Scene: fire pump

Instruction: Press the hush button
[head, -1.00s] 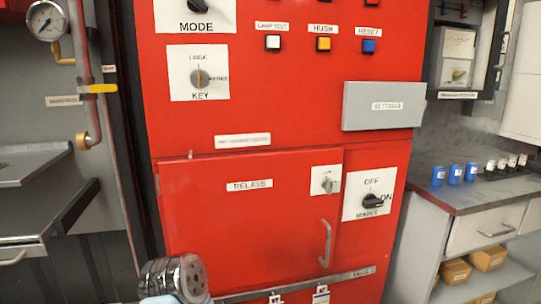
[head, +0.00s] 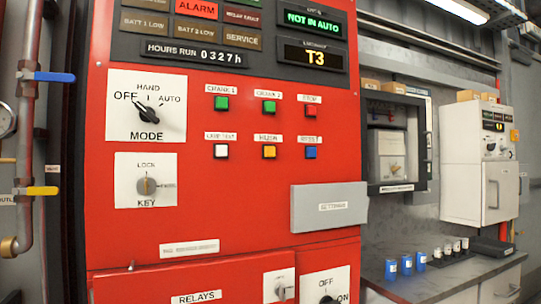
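The hush button (head: 269,152) is a small yellow square button on the red panel (head: 240,200) in the head view. Its label is just above it. It sits in the lower button row, between the white lamp test button (head: 221,151) and the blue reset button (head: 310,152). A green button (head: 269,107) is above it. Neither of my grippers shows in this view.
The grey settings box (head: 329,207) juts from the panel, below and right of the buttons. The mode knob (head: 146,107) and key switch (head: 146,186) are at left. Lit displays (head: 314,56) are above. A bench (head: 440,275) with blue cylinders stands at right.

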